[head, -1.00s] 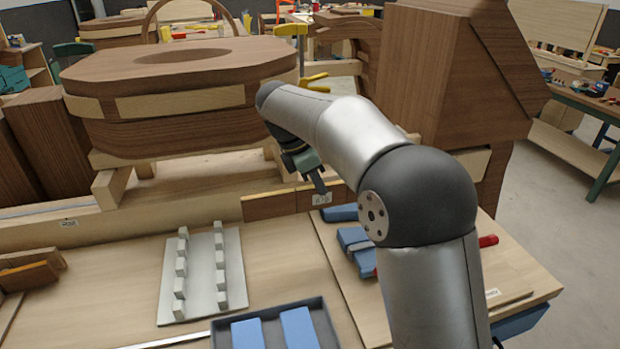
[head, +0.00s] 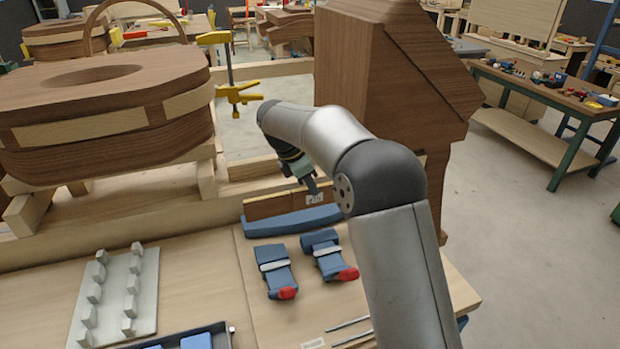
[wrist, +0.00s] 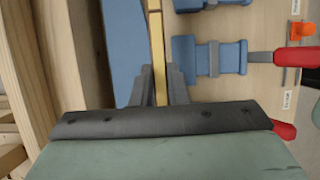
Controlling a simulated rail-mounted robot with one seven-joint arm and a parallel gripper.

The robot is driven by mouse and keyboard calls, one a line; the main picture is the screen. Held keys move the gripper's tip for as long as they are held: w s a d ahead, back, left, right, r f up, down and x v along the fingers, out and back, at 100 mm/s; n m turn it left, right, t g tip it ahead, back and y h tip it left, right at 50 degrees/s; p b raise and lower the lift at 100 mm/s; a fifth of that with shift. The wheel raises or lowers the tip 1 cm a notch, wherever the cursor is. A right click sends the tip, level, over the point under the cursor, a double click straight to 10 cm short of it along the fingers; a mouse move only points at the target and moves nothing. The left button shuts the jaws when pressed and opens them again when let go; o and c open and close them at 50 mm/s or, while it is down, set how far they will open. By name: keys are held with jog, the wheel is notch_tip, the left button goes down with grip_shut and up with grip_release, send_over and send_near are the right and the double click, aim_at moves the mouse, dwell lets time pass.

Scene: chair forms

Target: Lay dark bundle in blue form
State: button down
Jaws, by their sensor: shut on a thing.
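My gripper (head: 314,190) is shut on a thin, long bundle. In the wrist view the bundle's narrow pale edge (wrist: 156,40) runs upward from between the fingertips (wrist: 158,92). In the head view the dark brown side of the bundle (head: 268,206), with a pale top edge, shows just behind and above the long blue form (head: 290,222). In the wrist view the blue form (wrist: 125,45) lies just left of the bundle. I cannot tell whether they touch. My arm partly hides the form's right end.
Two blue clamps with red tips (head: 276,270) (head: 328,258) lie on the bench in front of the form. A white pegged rack (head: 118,295) and a dark tray (head: 222,330) are to the left. A large wooden chair form (head: 365,80) stands behind my arm.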

aim_at(306, 188)
notch_tip(306, 188, down, 4)
jog(key=b, duration=0.3)
jog(key=shift+d+f+b, duration=0.1)
jog(key=shift+f+b, duration=1)
jog(key=shift+f, duration=1.95)
jog(key=shift+f, duration=0.3)
jog(key=c, duration=1.3)
grip_release()
jog(key=shift+c, duration=0.2)
